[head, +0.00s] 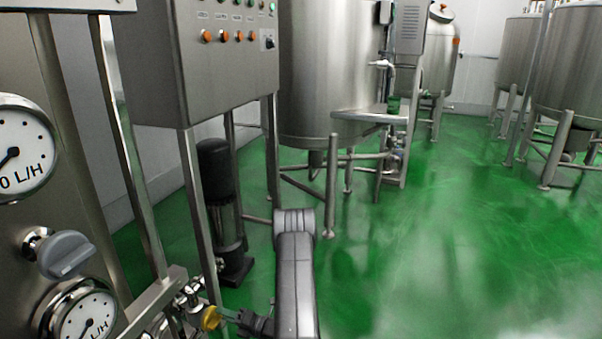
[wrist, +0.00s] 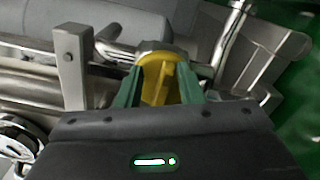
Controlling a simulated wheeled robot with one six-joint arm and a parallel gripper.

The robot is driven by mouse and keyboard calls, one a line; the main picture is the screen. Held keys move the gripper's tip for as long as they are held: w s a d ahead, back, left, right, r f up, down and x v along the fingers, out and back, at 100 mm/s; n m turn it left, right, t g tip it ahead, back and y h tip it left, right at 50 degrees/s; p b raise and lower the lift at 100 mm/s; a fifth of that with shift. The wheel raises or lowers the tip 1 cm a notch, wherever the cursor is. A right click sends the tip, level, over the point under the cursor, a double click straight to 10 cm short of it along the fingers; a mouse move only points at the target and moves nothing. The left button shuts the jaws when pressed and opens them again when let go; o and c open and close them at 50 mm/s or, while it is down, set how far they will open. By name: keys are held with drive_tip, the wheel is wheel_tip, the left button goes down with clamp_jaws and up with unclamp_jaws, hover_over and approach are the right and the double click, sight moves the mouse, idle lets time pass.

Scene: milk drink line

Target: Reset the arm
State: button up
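My gripper (wrist: 163,80) has two green fingers, set apart on either side of a yellow valve knob (wrist: 158,90) with a raised ridge. In the wrist view the fingertips lie at or very close to the knob's sides. I cannot tell whether they press on it. In the head view my gripper (head: 229,315) is low, near the bottom edge, with a green finger beside the yellow knob (head: 211,318). My grey arm (head: 295,275) reaches up the lower middle of the head view and hides part of the scene there.
Steel pipework (head: 180,305) surrounds the knob. A gauge panel with a dial (head: 20,150) and a grey knob (head: 66,254) stands at the left. A black pump (head: 218,190) stands behind. A control cabinet (head: 205,70) hangs above. The green floor (head: 450,240) at the right is clear.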

drive_tip(key=shift+r+n, duration=0.15)
drive_tip(key=shift+n, duration=0.55)
drive_tip(key=shift+s, duration=0.1)
